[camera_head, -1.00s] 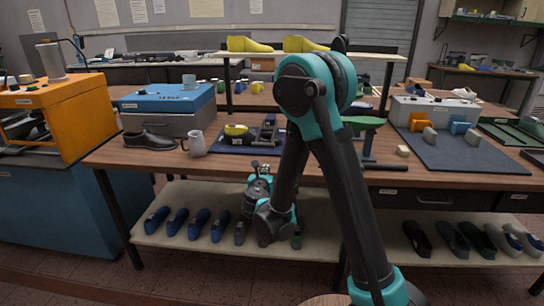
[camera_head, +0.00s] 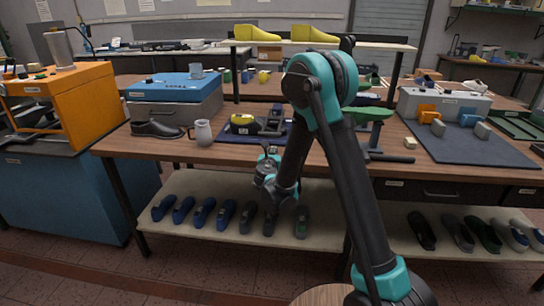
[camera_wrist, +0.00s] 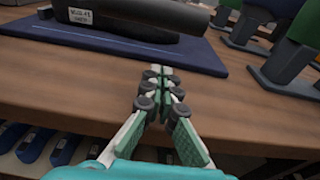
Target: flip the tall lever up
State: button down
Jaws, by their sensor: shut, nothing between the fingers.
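My gripper (camera_head: 268,154) is at the front edge of the workbench, in front of a dark blue mat. In the wrist view its fingers (camera_wrist: 165,78) are together and empty, pointing at the mat. A black device with a white label (camera_wrist: 80,16) lies on the mat (camera_wrist: 205,52), beyond the fingertips and apart from them. In the head view the black device (camera_head: 272,122) stands on the mat beside a yellow shoe last (camera_head: 242,119). I cannot pick out the tall lever with certainty; my arm hides part of the bench.
A green stand (camera_head: 368,116) is right, partly behind my arm. Blue shoes (camera_head: 205,211) line the shelf below. The bench edge lies under my gripper.

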jog(key=shift+w+f, duration=0.1)
jog(key=shift+w, duration=0.7)
jog(key=shift+s+r, duration=0.25)
jog(key=shift+r, duration=0.3)
jog(key=shift+s+r, duration=0.2)
jog(key=shift+r, duration=0.35)
jog(key=shift+s+r, duration=0.1)
jog(key=shift+r, duration=0.75)
jog(key=shift+r, duration=0.1)
